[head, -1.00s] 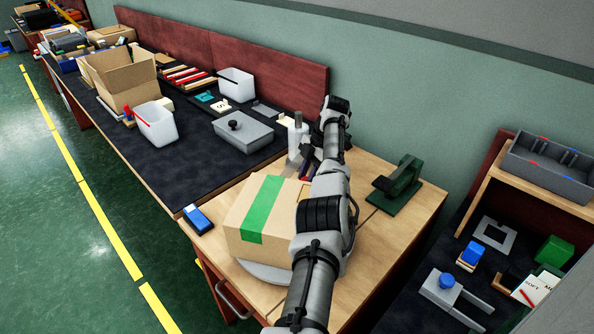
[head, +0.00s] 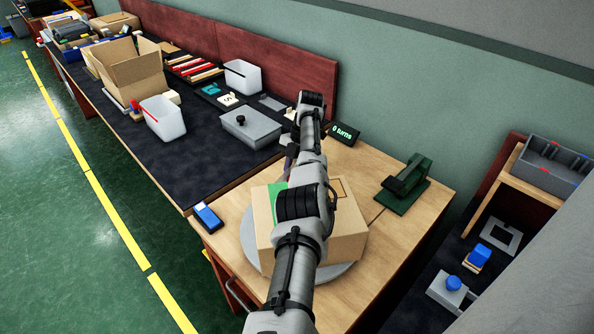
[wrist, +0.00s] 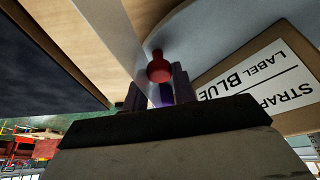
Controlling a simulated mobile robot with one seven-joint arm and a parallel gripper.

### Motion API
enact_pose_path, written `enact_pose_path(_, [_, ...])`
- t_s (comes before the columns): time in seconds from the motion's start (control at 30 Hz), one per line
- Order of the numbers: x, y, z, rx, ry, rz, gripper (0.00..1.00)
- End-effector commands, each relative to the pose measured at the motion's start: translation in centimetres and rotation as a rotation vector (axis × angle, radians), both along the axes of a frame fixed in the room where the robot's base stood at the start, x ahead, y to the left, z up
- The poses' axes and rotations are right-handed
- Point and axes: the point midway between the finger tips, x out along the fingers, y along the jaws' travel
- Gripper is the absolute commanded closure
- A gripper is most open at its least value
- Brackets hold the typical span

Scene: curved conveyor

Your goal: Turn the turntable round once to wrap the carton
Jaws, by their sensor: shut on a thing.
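The carton (head: 345,238) sits on the round grey turntable (head: 249,238) in the head view, partly hidden by my arm. Green tape (head: 271,198) shows on it left of my arm. In the wrist view, my gripper (wrist: 160,92) is shut on a red knob (wrist: 158,68) beside the turntable's pale disc (wrist: 215,38). A brown surface with a white label (wrist: 262,78) lies to the right. The label shows "STRAP" and "LABEL BLUE" upside down. A display (head: 341,133) behind the carton reads "0 turns". My arm hides the gripper's fingers in the head view.
A green device (head: 404,185) stands on the wooden bench right of the carton. A blue-and-white item (head: 207,217) lies at the bench's left edge. A grey lidded box (head: 250,128) and a white bin (head: 162,119) stand on the dark bench. The bench's front right is bare.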

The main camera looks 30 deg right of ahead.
Motion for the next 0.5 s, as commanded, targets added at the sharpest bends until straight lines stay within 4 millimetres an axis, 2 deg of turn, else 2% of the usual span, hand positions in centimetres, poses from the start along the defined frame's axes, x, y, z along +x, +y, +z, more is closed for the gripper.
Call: enact_pose_path(0.5, [0.44, 0.89, 0.16, -0.004, -0.003, 0.071, 1.00])
